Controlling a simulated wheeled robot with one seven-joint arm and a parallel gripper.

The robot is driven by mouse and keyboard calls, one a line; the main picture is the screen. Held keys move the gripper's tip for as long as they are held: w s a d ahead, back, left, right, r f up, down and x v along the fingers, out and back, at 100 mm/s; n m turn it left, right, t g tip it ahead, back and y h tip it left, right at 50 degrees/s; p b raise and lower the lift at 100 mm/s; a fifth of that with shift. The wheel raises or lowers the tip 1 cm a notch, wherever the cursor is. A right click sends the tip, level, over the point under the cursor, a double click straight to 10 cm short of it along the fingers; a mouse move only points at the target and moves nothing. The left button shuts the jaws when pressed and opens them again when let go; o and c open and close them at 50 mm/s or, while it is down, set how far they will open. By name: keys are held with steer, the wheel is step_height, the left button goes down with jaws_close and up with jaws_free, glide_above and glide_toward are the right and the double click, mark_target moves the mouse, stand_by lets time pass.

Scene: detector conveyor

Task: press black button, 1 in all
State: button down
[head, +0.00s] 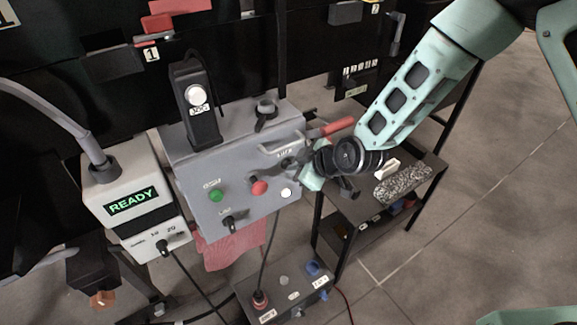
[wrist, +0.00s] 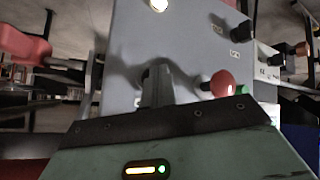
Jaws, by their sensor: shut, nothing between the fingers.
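The grey control box (head: 240,160) stands in the middle of the head view. Its front face carries a green button (head: 215,195), a red button (head: 258,187), a white button (head: 286,192) and a black knob (head: 229,222). My gripper (head: 290,163) is shut and empty at the upper right of this face, above the white button. In the wrist view its fingertips (wrist: 157,80) point at the grey face, left of the red button (wrist: 222,83). I cannot tell whether they touch it. No plain black button shows clearly; the spot at the fingertips is hidden by the fingers.
A READY display box (head: 133,200) stands left of the control box. A black JOG housing (head: 198,108) with a white button and a black mushroom-shaped part (head: 265,110) sit on top. A red-handled lever (head: 332,128) is close to my arm. A dark side table (head: 385,205) stands right.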

steer(key=shift+s+d, duration=0.45)
steer(key=shift+s, duration=0.2)
steer(key=shift+s+d+b, duration=0.2)
steer(key=shift+s+d, duration=0.5)
steer(key=shift+s, duration=0.35)
steer(key=shift+s+d+b, duration=0.2)
steer(key=shift+s+d, duration=0.5)
steer(key=shift+s, duration=0.35)
steer(key=s+d+r+m+g+h, duration=0.3)
steer(key=s+d+r, duration=0.2)
steer(key=s+r, duration=0.4)
steer(key=s+d+r+m+g+h, duration=0.2)
steer(key=s+d+r, duration=0.3)
steer(key=s, duration=0.8)
step_height(320, 180, up, 4)
steer(key=shift+s+d+f+m+g+h, duration=0.1)
steer(key=shift+s+d+m+g+h, duration=0.25)
steer(key=shift+m+h, duration=0.45)
steer(key=shift+w+a, duration=0.1)
